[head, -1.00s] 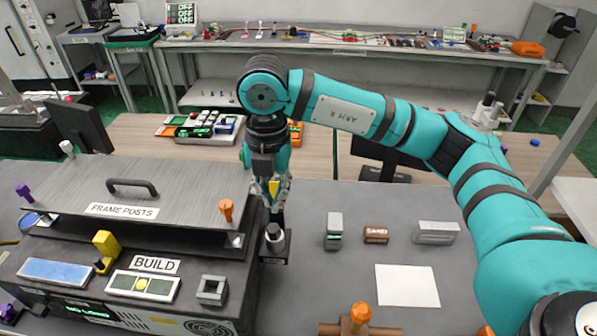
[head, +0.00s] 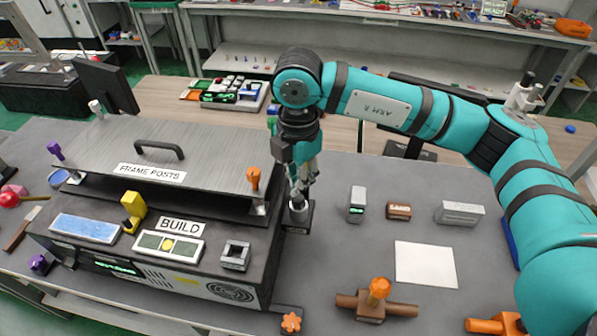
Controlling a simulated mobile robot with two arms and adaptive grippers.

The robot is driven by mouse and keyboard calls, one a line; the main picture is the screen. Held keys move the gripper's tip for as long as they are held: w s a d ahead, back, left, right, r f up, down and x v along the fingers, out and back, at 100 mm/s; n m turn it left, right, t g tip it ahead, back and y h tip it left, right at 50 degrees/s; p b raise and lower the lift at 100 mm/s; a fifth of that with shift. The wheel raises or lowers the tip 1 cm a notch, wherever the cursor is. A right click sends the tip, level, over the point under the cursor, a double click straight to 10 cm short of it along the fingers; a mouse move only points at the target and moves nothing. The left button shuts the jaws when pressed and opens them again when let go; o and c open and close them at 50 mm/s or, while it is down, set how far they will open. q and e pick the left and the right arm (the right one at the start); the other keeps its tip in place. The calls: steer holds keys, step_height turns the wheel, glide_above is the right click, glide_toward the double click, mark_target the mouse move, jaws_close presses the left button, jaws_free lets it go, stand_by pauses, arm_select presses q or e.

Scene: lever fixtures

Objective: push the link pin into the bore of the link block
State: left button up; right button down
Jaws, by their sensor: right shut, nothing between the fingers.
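My right gripper (head: 299,190) points down with its fingers shut and nothing held between them. Its tips are right above a short grey cylinder, which looks like the link pin (head: 298,212). The pin stands upright in a dark block, apparently the link block (head: 297,228), beside the right side of the machine. The tips seem to touch the pin's top, but I cannot tell for sure. The bore is hidden by the pin and fingers, so its depth in the bore cannot be read. My left gripper is not in view.
The machine with the FRAME POSTS cover (head: 110,155) and orange post (head: 253,178) stands close on the left. Small blocks (head: 356,204) and a white sheet (head: 426,264) lie to the right. An orange-knobbed brown fitting (head: 372,300) sits at the front. Grey table around the sheet is clear.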

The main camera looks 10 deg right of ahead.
mark_target(298, 199)
steer(key=shift+f, duration=0.7)
steer(key=shift+f+b, duration=0.2)
steer(key=shift+b, duration=0.15)
steer(key=shift+s+f+b, duration=0.15)
steer(key=shift+f+b, duration=0.85)
steer(key=shift+r, duration=0.15)
